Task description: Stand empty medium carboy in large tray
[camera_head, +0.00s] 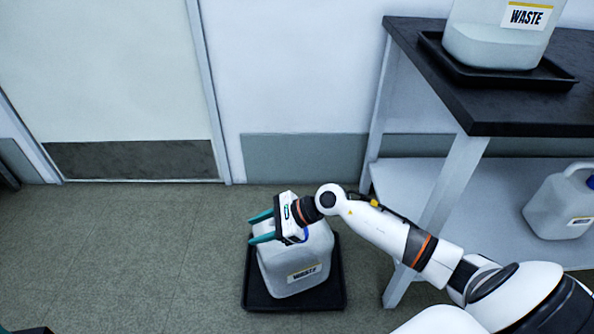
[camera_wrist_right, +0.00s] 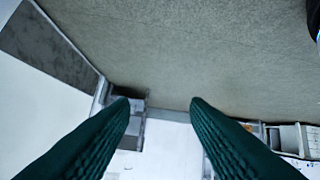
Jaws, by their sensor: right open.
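A translucent white carboy (camera_head: 297,262) with a WASTE label stands upright in a black tray (camera_head: 252,304) on the floor. No liquid level shows in it. My right gripper (camera_head: 259,228) is at the carboy's top left in the head view. Its teal fingers are apart, point left, and hold nothing. The gripper hides part of the carboy's top and handle; I cannot tell whether it touches. In the right wrist view the two fingers (camera_wrist_right: 165,108) are spread, with only floor and wall between them. A dark and teal sliver, perhaps my left gripper (camera_head: 22,330), shows at the bottom left.
A dark-topped bench (camera_head: 520,112) stands at the right. On it, a large WASTE carboy (camera_head: 492,45) with liquid stands in a black tray (camera_head: 470,72). Another carboy (camera_head: 560,205) stands on the lower shelf (camera_head: 475,205). A bench leg is close to my right arm. The floor at left is clear.

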